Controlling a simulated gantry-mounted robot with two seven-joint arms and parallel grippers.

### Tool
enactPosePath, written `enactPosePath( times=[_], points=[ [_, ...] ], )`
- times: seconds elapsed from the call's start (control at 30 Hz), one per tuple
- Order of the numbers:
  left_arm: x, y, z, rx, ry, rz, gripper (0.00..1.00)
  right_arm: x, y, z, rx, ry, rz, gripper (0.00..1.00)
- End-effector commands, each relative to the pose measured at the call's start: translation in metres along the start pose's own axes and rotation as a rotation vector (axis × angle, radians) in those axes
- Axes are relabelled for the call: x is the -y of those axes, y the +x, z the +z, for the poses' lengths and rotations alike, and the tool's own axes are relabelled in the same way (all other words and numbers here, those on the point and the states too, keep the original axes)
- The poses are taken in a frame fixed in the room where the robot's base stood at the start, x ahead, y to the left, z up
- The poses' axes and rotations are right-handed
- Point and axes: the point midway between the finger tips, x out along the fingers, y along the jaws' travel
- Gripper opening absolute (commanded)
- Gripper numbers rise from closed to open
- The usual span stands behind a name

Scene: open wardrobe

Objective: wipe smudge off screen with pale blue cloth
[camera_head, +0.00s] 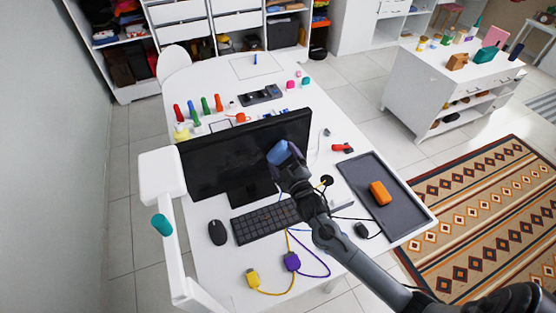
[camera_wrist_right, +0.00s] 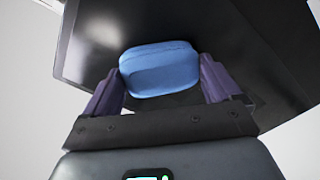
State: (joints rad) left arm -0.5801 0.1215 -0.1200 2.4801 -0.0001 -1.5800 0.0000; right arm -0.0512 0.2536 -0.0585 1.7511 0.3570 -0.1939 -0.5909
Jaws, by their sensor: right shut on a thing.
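The dark monitor screen (camera_head: 225,155) stands on the white desk, facing me. My right gripper (camera_head: 285,165) is shut on the blue cloth (camera_head: 278,152), a folded, rounded pad held in front of the right half of the screen. In the right wrist view the cloth (camera_wrist_right: 159,68) sits between the two purple fingers, with the dark screen (camera_wrist_right: 230,45) right behind it. I cannot tell whether the cloth touches the screen. No smudge can be made out on the visible part of the screen; the cloth and gripper hide some of it. My left gripper is not in view.
A black keyboard (camera_head: 265,221) and mouse (camera_head: 217,232) lie before the monitor. Yellow and purple cables with plugs lie near the front edge. A dark tray (camera_head: 395,215) holding an orange block (camera_head: 380,193) is at right. Several colored markers stand behind the monitor at left.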

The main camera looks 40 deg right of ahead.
Motion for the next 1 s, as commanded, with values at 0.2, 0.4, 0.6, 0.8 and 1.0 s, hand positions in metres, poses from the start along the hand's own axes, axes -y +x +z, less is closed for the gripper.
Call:
enactPosePath(
  times=[0.2,0.4,0.6,0.8,1.0],
  points=[
    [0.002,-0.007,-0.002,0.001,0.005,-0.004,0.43,-0.006,0.000,0.003,0.002,0.000,0.004,0.66],
    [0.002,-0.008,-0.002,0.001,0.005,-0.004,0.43,-0.003,-0.001,0.001,0.001,0.001,0.005,0.66],
    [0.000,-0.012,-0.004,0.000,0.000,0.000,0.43,0.007,-0.002,-0.010,0.000,0.002,0.002,0.66],
    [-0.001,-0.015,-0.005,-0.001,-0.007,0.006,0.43,0.017,-0.003,-0.020,0.000,0.002,0.003,0.66],
    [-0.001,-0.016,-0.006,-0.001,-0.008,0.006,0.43,0.022,-0.003,-0.024,0.000,0.000,0.002,0.66]
  ],
)
